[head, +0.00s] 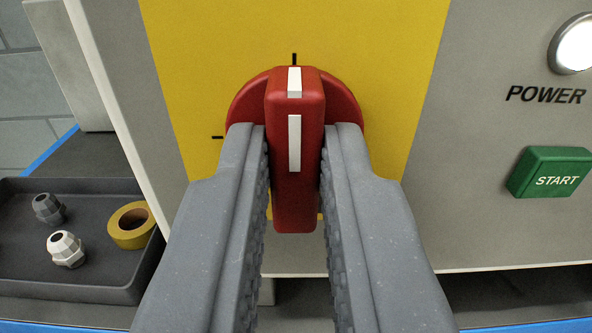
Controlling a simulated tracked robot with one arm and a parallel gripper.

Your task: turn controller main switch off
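The controller main switch (294,200) is a red rotary knob on a round red base, set on a yellow plate (390,50). Its bar handle stands vertical, with its white line pointing up to the black tick at the top. Another black tick is on the left. My gripper (294,135) has one finger on each side of the handle. A narrow gap shows between each finger and the handle, so the gripper is open around it. The fingers hide the lower sides of the red base.
The grey controller panel (480,90) carries a green START button (551,172) and a white POWER lamp (574,45) to the right. At left, a dark tray (95,290) holds a grey fitting (48,208), a white fitting (66,249) and a yellow tape roll (118,232).

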